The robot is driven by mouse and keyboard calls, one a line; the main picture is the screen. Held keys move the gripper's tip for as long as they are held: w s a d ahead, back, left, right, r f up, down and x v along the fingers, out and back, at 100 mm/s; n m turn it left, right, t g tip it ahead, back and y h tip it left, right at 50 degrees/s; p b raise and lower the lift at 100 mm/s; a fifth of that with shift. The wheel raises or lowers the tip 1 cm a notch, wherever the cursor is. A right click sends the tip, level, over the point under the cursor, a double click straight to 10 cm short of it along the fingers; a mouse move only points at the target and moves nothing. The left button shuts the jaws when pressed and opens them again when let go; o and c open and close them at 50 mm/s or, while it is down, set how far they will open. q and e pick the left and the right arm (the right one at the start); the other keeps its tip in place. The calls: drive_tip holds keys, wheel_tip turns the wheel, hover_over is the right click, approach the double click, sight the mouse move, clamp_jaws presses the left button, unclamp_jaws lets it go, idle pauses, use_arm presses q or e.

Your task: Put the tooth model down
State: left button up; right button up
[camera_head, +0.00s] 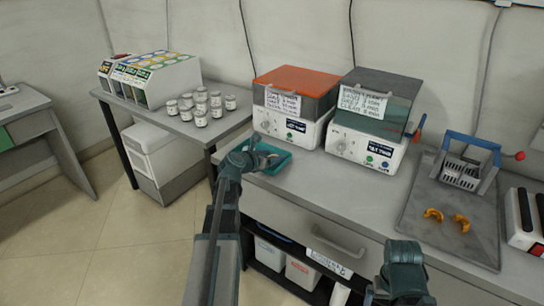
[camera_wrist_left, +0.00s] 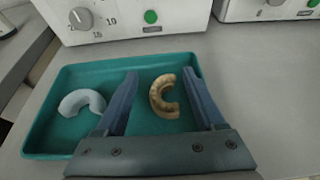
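A tan, C-shaped tooth model (camera_wrist_left: 156,95) lies in the right half of a teal tray (camera_wrist_left: 110,76), seen in the left wrist view. A pale blue-white arch (camera_wrist_left: 82,96) lies in the tray's left half. My left gripper (camera_wrist_left: 163,82) is open, with one finger on each side of the tan model and a visible gap on the left. In the head view my left gripper (camera_head: 262,156) is over the tray (camera_head: 283,163), and the arm hides part of it. My right gripper (camera_head: 403,270) is at the bottom right; its fingers cannot be made out.
Two boxy machines, one with an orange lid (camera_head: 293,80) and one with a dark lid (camera_head: 378,90), stand behind the tray. White jars (camera_head: 200,106) stand on the left table. Yellow arches (camera_head: 434,214) lie on a grey mat (camera_head: 420,190) at right. The mid-counter is clear.

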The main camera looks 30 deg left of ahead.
use_arm(q)
drive_tip(key=shift+r, duration=0.1)
drive_tip(key=shift+s+r+p, duration=0.25)
drive_tip(key=shift+p, duration=0.1)
drive_tip(key=p+v, duration=0.4)
drive_tip(key=v, duration=0.7)
drive_tip(key=shift+s, duration=0.2)
